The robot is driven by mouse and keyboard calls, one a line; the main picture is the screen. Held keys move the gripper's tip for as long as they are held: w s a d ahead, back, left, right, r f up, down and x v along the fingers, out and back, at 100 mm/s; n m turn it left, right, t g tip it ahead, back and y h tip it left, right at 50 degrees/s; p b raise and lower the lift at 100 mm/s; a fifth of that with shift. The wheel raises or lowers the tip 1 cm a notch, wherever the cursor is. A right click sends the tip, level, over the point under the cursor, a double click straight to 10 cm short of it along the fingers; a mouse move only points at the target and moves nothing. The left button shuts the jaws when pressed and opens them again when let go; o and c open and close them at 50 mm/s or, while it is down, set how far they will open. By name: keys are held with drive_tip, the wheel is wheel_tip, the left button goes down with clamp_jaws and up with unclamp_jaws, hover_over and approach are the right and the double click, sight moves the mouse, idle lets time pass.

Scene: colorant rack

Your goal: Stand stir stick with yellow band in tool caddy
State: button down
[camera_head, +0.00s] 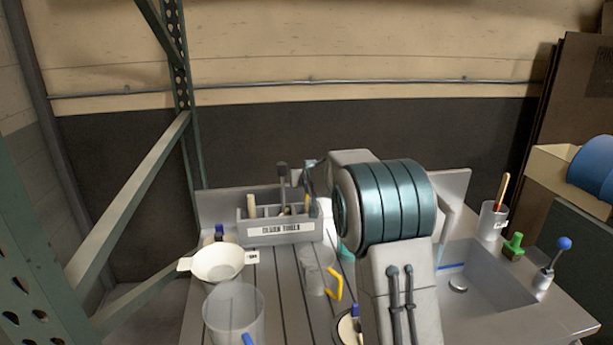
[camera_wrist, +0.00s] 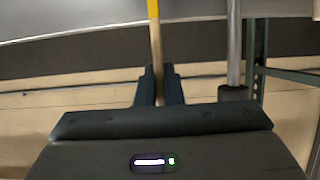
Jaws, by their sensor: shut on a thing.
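The stir stick is pale wood with a yellow band (camera_wrist: 153,9). In the wrist view my gripper (camera_wrist: 158,72) is shut on its bare wooden part, and the banded part runs out of the top of the picture. The grey tool caddy (camera_head: 252,239), labelled for clean tools, stands at the back left of the bench. In the head view my gripper (camera_head: 311,168) is small and partly hidden by my arm, over the caddy's right end. A bit of yellow shows below it there. I cannot tell whether the stick's end is inside a compartment or touches the bottom.
A dark-handled tool (camera_head: 283,185) stands upright in the caddy, close to my gripper; its rod (camera_wrist: 233,45) shows in the wrist view. A strainer (camera_head: 218,264), clear containers (camera_head: 234,312) and a yellow-handled pitcher (camera_head: 316,275) stand in front. A sink (camera_head: 485,285) lies right.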

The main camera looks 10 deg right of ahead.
drive_tip(key=c, duration=1.5)
unclamp_jaws()
drive_tip(key=b+v, duration=0.2)
drive_tip(key=v, duration=1.2)
drive_tip(key=shift+b, duration=0.4)
drive_tip(key=s+f+g, duration=0.3)
drive_tip(key=s+f, duration=0.1)
drive_tip(key=s, duration=0.8)
drive_tip(key=s+f+g+p, duration=0.1)
drive_tip(key=s+f+g, duration=0.3)
drive_tip(key=s, duration=0.8)
drive_tip(key=s+f+g, duration=0.3)
drive_tip(key=s+f, duration=0.2)
drive_tip(key=s, duration=0.7)
drive_tip(key=shift+s+g, duration=0.25)
drive_tip(key=shift+g, duration=0.05)
